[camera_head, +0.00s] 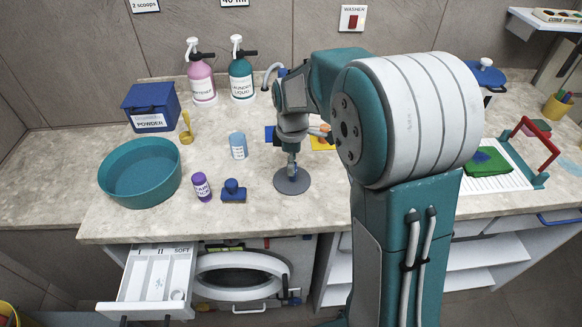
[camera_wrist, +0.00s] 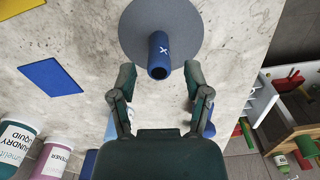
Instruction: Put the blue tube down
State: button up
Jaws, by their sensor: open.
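The blue tube (camera_wrist: 159,50) bears a white X mark and has a dark open end facing the wrist camera. It appears to stand upright at the middle of the round grey disc (camera_wrist: 135,25), which lies on the counter (camera_head: 292,184). My gripper (camera_wrist: 160,76) is open, with one finger on each side of the tube's open end and visible gaps between. In the head view my gripper (camera_head: 292,158) points down above the disc and hides most of the tube.
A blue stamp-like block (camera_head: 233,191), a purple bottle (camera_head: 201,186), a light-blue cup (camera_head: 238,145) and a teal basin (camera_head: 140,172) stand left of the disc. Flat blue (camera_head: 271,134) and yellow (camera_head: 321,142) pieces lie behind. An open drawer (camera_head: 155,282) juts out below.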

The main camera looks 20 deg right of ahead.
notch_tip(320, 180, up, 9)
jog(key=shift+r, duration=0.1)
jog(key=s+r+m+t, duration=0.2)
jog(key=s+m, duration=0.5)
jog(key=s, duration=0.4)
jog(key=s+r+m+t, duration=0.1)
jog(key=s+m+t, duration=0.2)
jog(key=s+m, duration=0.4)
jog(key=s, duration=0.5)
jog(key=shift+r+t, duration=0.3)
jog(key=shift+r, duration=0.1)
